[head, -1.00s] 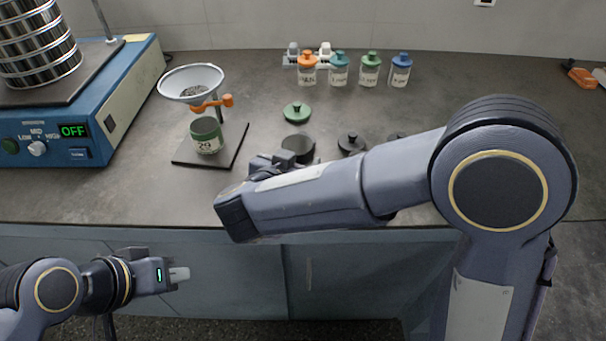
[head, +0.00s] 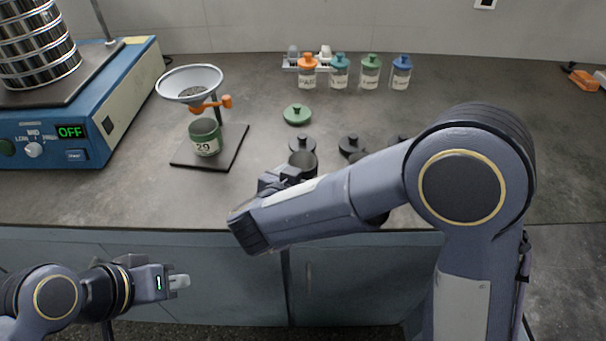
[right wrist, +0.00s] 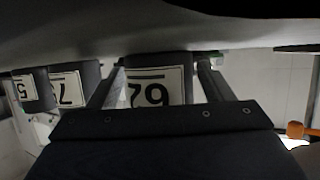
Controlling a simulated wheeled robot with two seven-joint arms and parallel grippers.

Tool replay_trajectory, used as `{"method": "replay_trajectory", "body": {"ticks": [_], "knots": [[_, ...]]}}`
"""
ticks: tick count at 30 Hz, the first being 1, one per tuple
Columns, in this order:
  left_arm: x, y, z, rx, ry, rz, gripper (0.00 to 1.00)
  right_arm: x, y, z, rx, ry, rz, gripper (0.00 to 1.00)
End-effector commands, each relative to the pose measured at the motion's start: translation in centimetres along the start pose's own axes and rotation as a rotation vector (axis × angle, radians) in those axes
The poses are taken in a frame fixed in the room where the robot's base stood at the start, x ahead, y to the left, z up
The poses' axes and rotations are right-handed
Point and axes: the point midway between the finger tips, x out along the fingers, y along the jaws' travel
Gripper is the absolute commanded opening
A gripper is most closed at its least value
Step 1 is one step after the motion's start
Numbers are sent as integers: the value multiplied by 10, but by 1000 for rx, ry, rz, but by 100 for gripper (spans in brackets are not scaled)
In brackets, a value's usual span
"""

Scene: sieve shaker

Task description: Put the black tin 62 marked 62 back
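The black tin 62 (right wrist: 157,88) is between the fingers of my right gripper (right wrist: 160,82) in the right wrist view, its label upside down there. The fingers lie against its two sides, shut on it. In the head view the open, dark top of the tin (head: 304,161) shows just beyond the right gripper (head: 287,178), near the bench front; my arm hides the rest. A black knobbed lid (head: 302,144) lies just behind it. My left gripper (head: 179,282) is low in front of the bench, empty; its finger gap cannot be made out.
A funnel (head: 190,84) on a stand is above the green tin 29 (head: 206,139). The blue shaker (head: 80,125), reading OFF, is at left. A green lid (head: 297,115) and another black lid (head: 351,145) are on the bench. Several coloured-lid jars (head: 340,72) stand behind.

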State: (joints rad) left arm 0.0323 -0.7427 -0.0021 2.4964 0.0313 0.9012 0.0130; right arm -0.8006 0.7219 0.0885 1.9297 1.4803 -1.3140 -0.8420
Motion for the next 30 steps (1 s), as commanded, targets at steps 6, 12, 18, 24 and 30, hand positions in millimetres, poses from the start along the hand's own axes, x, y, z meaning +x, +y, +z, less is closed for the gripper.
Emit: {"method": "replay_trajectory", "body": {"ticks": [6,12,18,24,30], "knots": [[0,0,0,0,0,0,0,0,0,-1,1,0,0,74],[-3,2,-2,0,0,0,0,-16,-1,-5,0,1,-3,74],[-10,4,-5,0,0,0,0,-60,-1,-6,-1,1,-6,74],[-14,7,-7,0,0,0,0,-99,-1,-5,-2,1,-4,74],[-16,7,-8,0,0,0,0,-119,0,-4,0,0,-1,74]]}}
